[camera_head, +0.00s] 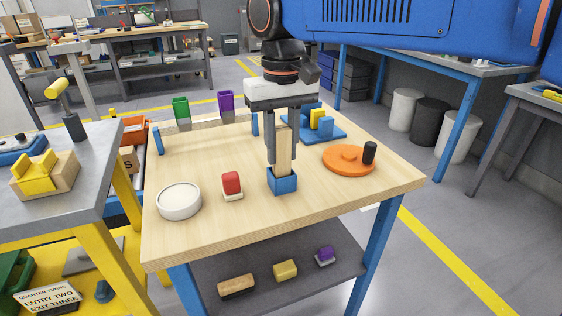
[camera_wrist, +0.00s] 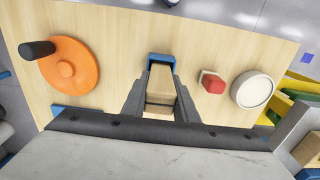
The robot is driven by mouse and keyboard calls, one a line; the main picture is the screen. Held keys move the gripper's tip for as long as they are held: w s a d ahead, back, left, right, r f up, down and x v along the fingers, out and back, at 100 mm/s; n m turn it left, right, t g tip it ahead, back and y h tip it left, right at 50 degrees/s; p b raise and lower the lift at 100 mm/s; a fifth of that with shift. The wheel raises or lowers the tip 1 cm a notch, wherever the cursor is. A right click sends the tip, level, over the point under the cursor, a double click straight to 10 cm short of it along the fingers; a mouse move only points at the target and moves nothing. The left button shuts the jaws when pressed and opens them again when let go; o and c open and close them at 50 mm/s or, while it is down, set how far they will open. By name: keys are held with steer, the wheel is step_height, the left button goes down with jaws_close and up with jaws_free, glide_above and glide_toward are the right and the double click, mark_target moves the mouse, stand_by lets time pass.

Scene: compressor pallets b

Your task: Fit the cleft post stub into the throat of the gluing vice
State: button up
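The post stub (camera_head: 284,151) is a pale wooden bar, held upright between the two fingers of my gripper (camera_head: 283,155). In the wrist view the fingers (camera_wrist: 161,100) lie along both sides of the stub (camera_wrist: 160,85), closed on it. Its lower end meets a small blue block (camera_head: 282,182), also seen in the wrist view (camera_wrist: 162,57); I cannot tell how deep it sits. The cleft is not clearly visible. A blue plate with yellow and blue upright blocks (camera_head: 322,130) lies behind and to the right; I cannot tell which blue fixture is the gluing vice.
On the wooden table (camera_head: 215,235) are a round white dish (camera_head: 179,201), a red-topped block (camera_head: 232,186) and an orange disc with a black handle (camera_head: 348,158). Green (camera_head: 181,110) and purple (camera_head: 226,103) holders stand at the back. The front of the tabletop is clear.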

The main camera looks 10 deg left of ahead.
mark_target(281, 128)
steer(key=shift+r, duration=3.1)
